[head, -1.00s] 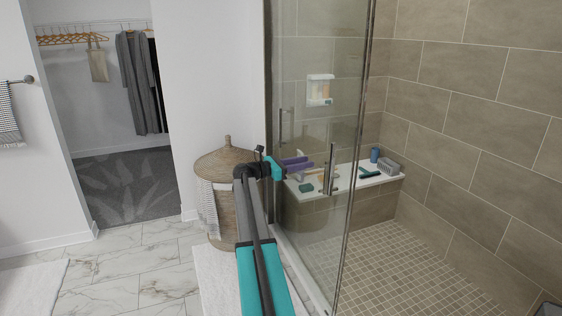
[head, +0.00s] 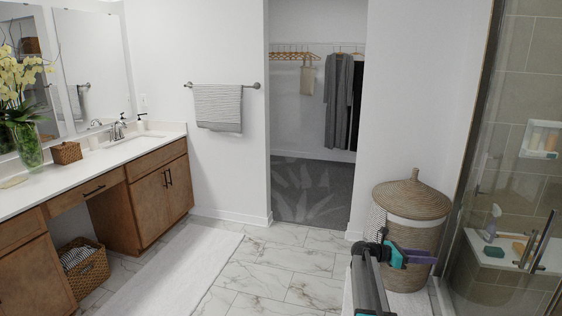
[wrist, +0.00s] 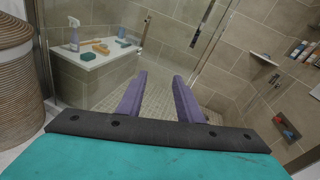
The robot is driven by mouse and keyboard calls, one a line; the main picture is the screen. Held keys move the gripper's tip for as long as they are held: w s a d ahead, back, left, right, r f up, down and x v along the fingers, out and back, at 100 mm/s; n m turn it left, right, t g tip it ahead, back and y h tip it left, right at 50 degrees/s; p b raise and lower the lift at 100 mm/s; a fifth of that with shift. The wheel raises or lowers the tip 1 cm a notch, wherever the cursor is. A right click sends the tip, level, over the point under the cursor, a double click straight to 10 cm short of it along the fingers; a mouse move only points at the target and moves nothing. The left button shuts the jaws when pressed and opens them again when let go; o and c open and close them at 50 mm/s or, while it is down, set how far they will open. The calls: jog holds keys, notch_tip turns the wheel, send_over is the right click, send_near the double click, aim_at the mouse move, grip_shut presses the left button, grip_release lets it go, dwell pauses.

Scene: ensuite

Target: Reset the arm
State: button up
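My arm reaches forward at the lower right of the head view, and my gripper (head: 421,256) is in front of the wicker hamper. Its purple fingers point right, towards the glass shower. In the wrist view my gripper (wrist: 157,100) shows two purple fingers spread apart with nothing between them. The gripper is open and empty. Beyond the fingers is the glass, with the shower's tiled floor and bench behind it.
The wicker hamper (head: 412,205) stands close behind my gripper. The shower bench (wrist: 95,60) holds a spray bottle (wrist: 74,33) and small items. A wooden vanity (head: 150,187) lines the left wall. Marble floor (head: 270,258) is free in the middle, before the closet doorway.

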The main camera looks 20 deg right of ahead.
jog(key=s+a+f+n+t+y, duration=0.2)
jog(key=a+f+y, duration=0.1)
jog(key=a+f, duration=1.55)
jog(key=s+a+f+m+y, duration=0.25)
jog(key=s+a+f, duration=0.55)
jog(key=a+f, duration=0.5)
jog(key=s+a+f+m+y, duration=0.3)
jog(key=s+a+m, duration=0.2)
jog(key=s+a, duration=0.3)
jog(key=s+a+f+m+g+y, duration=0.1)
jog(key=s+a+f+m+y, duration=0.2)
jog(key=s+a, duration=0.5)
jog(key=s+a+f+m+g+y, duration=0.1)
jog(key=s+a+f+m+y, duration=0.2)
jog(key=s+a+m, duration=0.5)
jog(key=shift+s+a+f+y, duration=0.45)
jog(key=shift+a+y, duration=0.3)
jog(key=shift+a, duration=1)
jog(key=shift+r, duration=0.1)
